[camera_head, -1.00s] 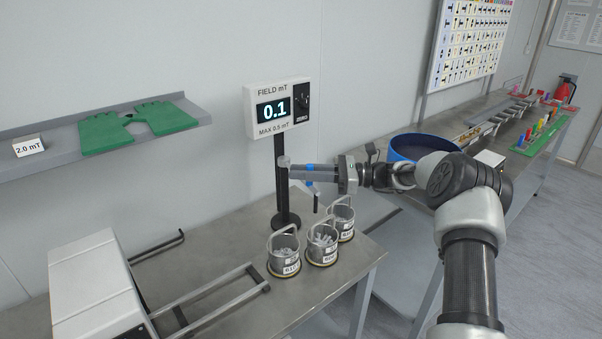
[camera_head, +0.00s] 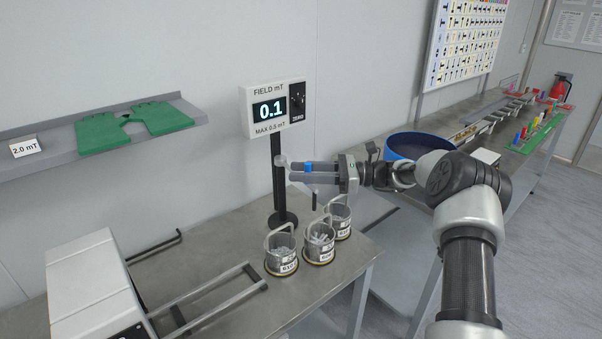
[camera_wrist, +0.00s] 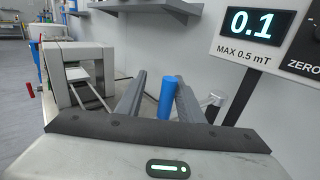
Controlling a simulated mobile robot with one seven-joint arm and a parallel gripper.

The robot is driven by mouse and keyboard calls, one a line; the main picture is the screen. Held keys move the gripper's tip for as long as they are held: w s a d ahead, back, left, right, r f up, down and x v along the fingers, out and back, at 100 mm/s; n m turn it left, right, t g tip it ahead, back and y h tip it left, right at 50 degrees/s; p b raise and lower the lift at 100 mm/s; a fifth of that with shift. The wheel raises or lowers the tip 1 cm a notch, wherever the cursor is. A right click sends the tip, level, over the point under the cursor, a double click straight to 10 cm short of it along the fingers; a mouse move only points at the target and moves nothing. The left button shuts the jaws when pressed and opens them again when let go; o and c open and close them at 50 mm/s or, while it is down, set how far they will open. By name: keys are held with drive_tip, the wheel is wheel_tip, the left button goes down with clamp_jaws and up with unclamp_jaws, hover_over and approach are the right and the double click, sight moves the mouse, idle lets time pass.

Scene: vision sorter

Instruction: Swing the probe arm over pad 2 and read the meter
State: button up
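The field meter (camera_head: 273,109) stands on a black post on the bench and reads 0.1; its display also shows in the wrist view (camera_wrist: 252,22). The probe arm, with a blue grip (camera_wrist: 170,98), reaches from the post to the right. A dark probe tip (camera_head: 315,201) hangs near the cups. My gripper (camera_head: 300,172) is at the blue grip, one finger on each side; in the wrist view a gap shows on the left finger's side. Three metal cups, left (camera_head: 281,252), middle (camera_head: 320,242) and right (camera_head: 338,217), stand on yellow-edged pads. Their labels are too small to read.
A white box (camera_head: 95,285) with metal rails (camera_head: 215,300) stands at the bench's left. A shelf (camera_head: 40,150) holds green gloves (camera_head: 160,117) and a 2.0 mT card (camera_head: 26,147). A blue-rimmed basin (camera_head: 395,145) sits behind my arm.

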drive_tip(key=s+d, duration=0.2)
drive_tip(key=d, duration=1.4)
drive_tip(key=shift+s+d+b, duration=0.35)
drive_tip(key=shift+d+b, duration=0.05)
drive_tip(key=shift+b, duration=0.05)
